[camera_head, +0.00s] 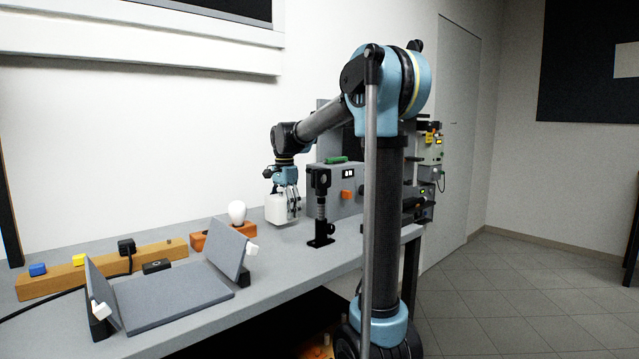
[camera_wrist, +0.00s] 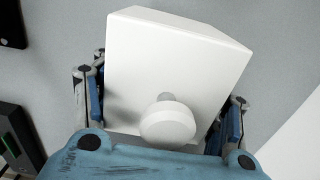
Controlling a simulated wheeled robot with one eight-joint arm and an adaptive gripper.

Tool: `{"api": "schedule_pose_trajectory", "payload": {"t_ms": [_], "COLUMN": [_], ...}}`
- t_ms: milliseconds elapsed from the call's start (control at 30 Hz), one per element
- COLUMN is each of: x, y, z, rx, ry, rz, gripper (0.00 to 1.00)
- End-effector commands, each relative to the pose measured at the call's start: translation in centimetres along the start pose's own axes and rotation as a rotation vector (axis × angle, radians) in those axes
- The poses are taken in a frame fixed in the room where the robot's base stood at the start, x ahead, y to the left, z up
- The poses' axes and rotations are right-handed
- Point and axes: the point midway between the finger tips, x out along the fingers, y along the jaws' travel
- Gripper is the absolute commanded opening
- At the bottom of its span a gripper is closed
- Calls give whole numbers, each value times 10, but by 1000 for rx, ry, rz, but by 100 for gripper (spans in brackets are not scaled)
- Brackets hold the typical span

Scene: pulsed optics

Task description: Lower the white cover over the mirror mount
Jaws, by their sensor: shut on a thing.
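The white cover (camera_head: 276,209) is a box with a round knob, and my gripper (camera_head: 286,190) is shut on it. In the wrist view the cover (camera_wrist: 175,60) fills the middle, between the two blue fingers of my gripper (camera_wrist: 162,115), with its knob toward the camera. A black post-mounted holder (camera_head: 320,205), which looks like the mirror mount, stands upright on the bench just right of the cover. The cover is beside it, apart in the picture, not around it. I cannot tell whether the cover's lower edge touches the bench. Nothing inside the cover is visible.
A grey instrument (camera_head: 345,185) with an orange button stands behind the post. A white bulb-shaped item (camera_head: 237,212) sits on an orange block left of the cover. A grey hinged panel (camera_head: 172,295) and a wooden strip (camera_head: 75,277) lie on the bench (camera_head: 275,265), whose front middle is clear.

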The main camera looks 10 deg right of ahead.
Motion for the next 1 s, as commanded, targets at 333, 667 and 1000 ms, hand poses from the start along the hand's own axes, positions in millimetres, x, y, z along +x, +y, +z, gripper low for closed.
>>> {"api": "schedule_pose_trajectory", "payload": {"t_ms": [333, 667, 1000], "x": [-20, -37, -39], "y": [0, 0, 0], "z": [0, 0, 0], "rx": [0, 0, 0], "ry": [0, 0, 0], "rz": [0, 0, 0], "gripper": [18, 18, 18]}}
